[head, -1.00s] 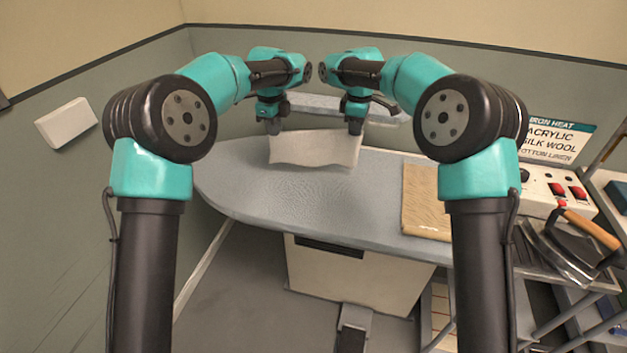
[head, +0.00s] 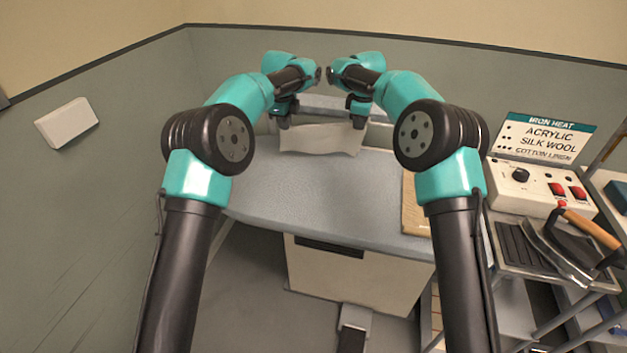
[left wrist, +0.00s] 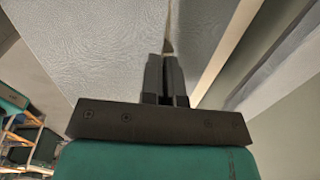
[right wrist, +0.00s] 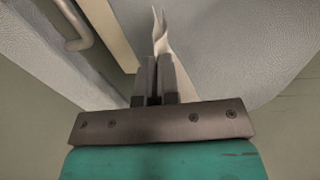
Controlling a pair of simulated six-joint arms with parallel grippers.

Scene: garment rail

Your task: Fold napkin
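The pale napkin (head: 322,138) hangs or lies in a wavy sheet at the far side of the grey-blue ironing board (head: 310,195). My left gripper (head: 284,124) is shut on its left far corner, and my right gripper (head: 358,123) is shut on its right far corner. In the left wrist view, the closed fingers (left wrist: 167,60) have a thin edge of cloth at their tips. In the right wrist view, a narrow fold of napkin (right wrist: 159,35) stands out from the closed fingers (right wrist: 158,62). I cannot tell how much cloth touches the board.
A tan folded cloth or board (head: 413,205) lies at the board's right, partly behind my right arm. A control box (head: 530,184) and an iron (head: 570,245) stand further right. A wall runs close behind the board. The board's near middle is clear.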

